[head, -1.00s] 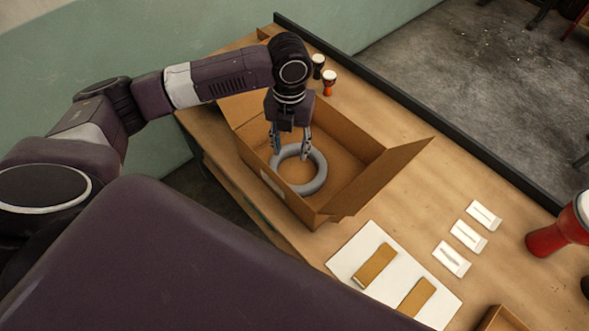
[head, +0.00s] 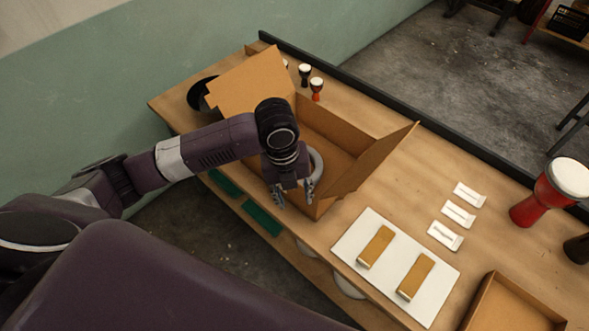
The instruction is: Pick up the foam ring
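The grey foam ring (head: 318,164) is inside the open cardboard box (head: 352,128) on the table. Only its right-hand arc shows; my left gripper and wrist hide the rest. My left gripper (head: 293,198) points down in front of the ring, over the near-left side of the box. Its two fingers are spread, with nothing visible between them. The ring's arc shows behind and beside the right finger; I cannot tell whether they touch. My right gripper is out of view.
The box's flaps stand out at the back left and right. Small drums (head: 316,88) stand behind it. To the right are a white board (head: 397,262) with two brown blocks, several white pieces (head: 459,214), a red goblet drum (head: 548,193) and an open tray (head: 490,301).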

